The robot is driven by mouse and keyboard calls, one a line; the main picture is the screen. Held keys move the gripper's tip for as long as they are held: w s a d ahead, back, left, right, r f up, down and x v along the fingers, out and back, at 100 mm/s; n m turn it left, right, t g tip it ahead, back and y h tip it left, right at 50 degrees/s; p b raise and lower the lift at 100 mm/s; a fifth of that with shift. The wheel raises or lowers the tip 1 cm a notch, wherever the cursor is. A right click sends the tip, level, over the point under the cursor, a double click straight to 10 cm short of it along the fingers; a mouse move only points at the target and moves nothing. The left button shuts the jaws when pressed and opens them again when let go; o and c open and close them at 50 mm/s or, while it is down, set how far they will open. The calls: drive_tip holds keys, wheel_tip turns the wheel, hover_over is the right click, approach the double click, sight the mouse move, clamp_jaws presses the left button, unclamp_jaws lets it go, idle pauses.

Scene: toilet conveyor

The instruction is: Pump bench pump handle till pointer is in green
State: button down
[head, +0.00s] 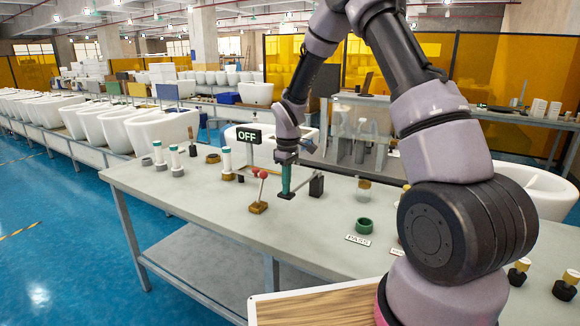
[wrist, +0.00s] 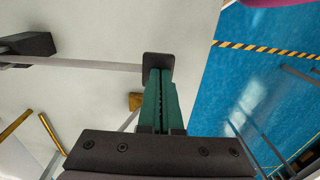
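The pump handle is a thin grey bar (wrist: 95,62) running from a black block (wrist: 30,47) to a black end piece (wrist: 158,62) in the wrist view. In the head view the black block (head: 316,186) stands on the bench, with the bar sloping down left from it. My gripper (head: 287,190) points down, its green fingers close together at the bar's black end. In the wrist view the fingertips (wrist: 160,78) overlap that end piece, which shows around them; I cannot tell whether they touch it. No gauge, pointer or green zone can be made out.
A brass-based lever with red knobs (head: 258,190) stands just left of my gripper. An OFF sign (head: 248,136) is behind it.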

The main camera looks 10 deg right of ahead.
sight(285, 199)
drive_tip(key=shift+t+h, duration=0.3)
drive_tip(key=f, duration=0.7)
drive_tip(key=shift+s+a, duration=0.15)
drive_tip(key=shift+s, duration=0.15)
drive_tip(key=shift+s+f, duration=0.2)
drive_tip(key=shift+f, duration=0.2)
drive_tip(key=shift+a+r, duration=0.1)
drive_tip(key=shift+r, duration=0.2)
wheel_tip(285, 199, up, 14)
drive_tip(key=s+a, duration=0.1)
drive_tip(key=shift+s+a, duration=0.35)
